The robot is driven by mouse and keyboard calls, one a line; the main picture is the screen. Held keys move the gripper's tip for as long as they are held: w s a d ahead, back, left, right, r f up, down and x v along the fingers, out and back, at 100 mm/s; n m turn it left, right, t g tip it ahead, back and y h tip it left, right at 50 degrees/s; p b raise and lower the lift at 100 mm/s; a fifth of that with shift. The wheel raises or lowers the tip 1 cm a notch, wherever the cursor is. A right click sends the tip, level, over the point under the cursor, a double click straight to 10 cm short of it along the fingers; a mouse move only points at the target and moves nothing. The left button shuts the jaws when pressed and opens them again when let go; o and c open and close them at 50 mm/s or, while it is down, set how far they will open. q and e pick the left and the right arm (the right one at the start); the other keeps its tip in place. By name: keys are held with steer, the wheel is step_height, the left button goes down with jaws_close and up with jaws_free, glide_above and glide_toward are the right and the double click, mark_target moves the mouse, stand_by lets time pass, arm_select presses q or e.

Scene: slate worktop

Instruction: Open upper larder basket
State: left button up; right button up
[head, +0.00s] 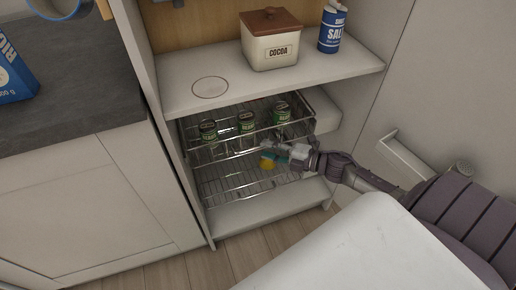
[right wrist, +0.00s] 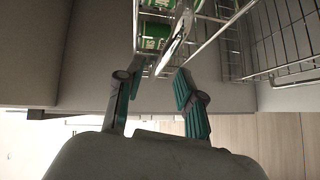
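The upper larder basket (head: 222,153) is a wire basket under the larder shelf and holds several green cans (head: 246,122). Its front wires run just left of my right gripper (head: 272,152), which reaches in from the right. In the right wrist view the basket wires (right wrist: 200,50) and green cans (right wrist: 157,30) show ahead of the fingers. There the right gripper (right wrist: 160,75) has its teal-padded fingers apart, with a bright metal part of the basket in line with the gap. I cannot tell whether the fingers touch it. My left gripper is not in view.
A lower wire basket (head: 235,187) sits below, with a small yellow item (head: 267,163) near my right gripper. The shelf above holds a cocoa canister (head: 270,42) and a salt container (head: 331,30). A dark worktop (head: 70,90) is at left. A door with a handle (head: 405,158) stands right.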

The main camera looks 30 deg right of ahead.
mark_target(258, 147)
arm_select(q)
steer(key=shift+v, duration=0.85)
arm_select(e)
steer(key=shift+x, duration=1.95)
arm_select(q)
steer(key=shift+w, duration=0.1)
arm_select(e)
jaws_close()
